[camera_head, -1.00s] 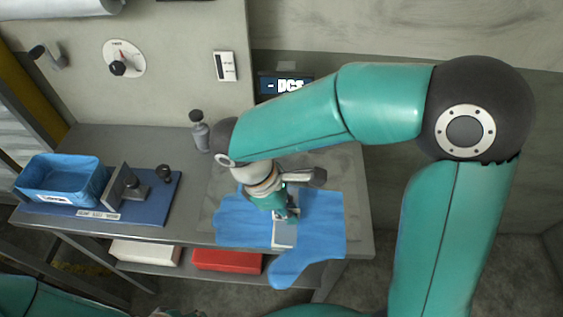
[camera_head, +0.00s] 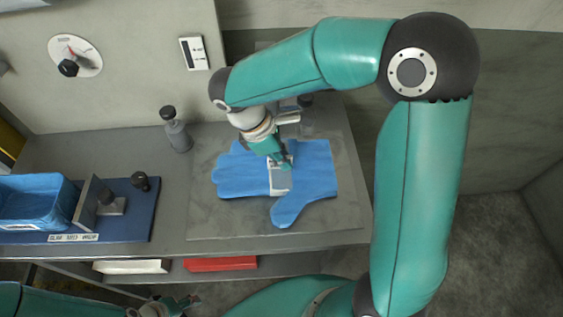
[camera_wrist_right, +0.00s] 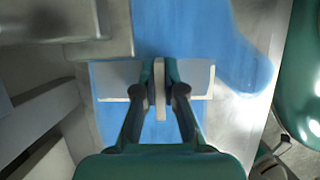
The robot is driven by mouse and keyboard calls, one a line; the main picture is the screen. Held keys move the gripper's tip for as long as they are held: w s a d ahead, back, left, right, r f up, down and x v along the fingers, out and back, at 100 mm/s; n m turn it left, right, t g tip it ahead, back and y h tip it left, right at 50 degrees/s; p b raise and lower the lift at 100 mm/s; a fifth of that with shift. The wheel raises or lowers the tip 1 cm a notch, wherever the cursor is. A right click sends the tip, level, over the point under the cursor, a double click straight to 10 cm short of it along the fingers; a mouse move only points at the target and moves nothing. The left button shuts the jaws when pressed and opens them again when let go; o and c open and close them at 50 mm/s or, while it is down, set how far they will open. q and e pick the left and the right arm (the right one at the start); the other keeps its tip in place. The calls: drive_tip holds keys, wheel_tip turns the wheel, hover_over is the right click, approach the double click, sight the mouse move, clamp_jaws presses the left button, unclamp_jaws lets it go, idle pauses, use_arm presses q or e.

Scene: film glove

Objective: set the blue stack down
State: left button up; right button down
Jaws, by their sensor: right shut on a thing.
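The blue stack (camera_head: 236,175) is a flat, glove-shaped sheet with a thumb lobe pointing to the front. It is over the grey mat (camera_head: 205,220) on the bench; I cannot tell whether it touches the mat. My right gripper (camera_head: 284,164) is above its middle, shut on a pale grip piece across the stack. In the right wrist view the fingers of my right gripper (camera_wrist_right: 160,85) close on the upright tab of this piece (camera_wrist_right: 112,82), with blue sheet (camera_wrist_right: 225,45) around it. My left gripper (camera_head: 172,307) is low at the front edge, small and partly cut off.
A blue bin (camera_head: 38,204) and a small upright fixture (camera_head: 92,203) stand on a blue board at the left. A grey bottle (camera_head: 177,135) stands behind the mat's left side. White and red items lie on the shelf below. The mat's front strip is clear.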

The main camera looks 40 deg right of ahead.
sight(263, 169)
drive_tip(key=shift+s+a+f, duration=0.1)
drive_tip(key=shift+f, duration=0.1)
drive_tip(key=c, duration=1.6)
unclamp_jaws()
drive_tip(key=shift+c, duration=0.2)
drive_tip(key=o, duration=0.4)
drive_tip(key=v, duration=1.2)
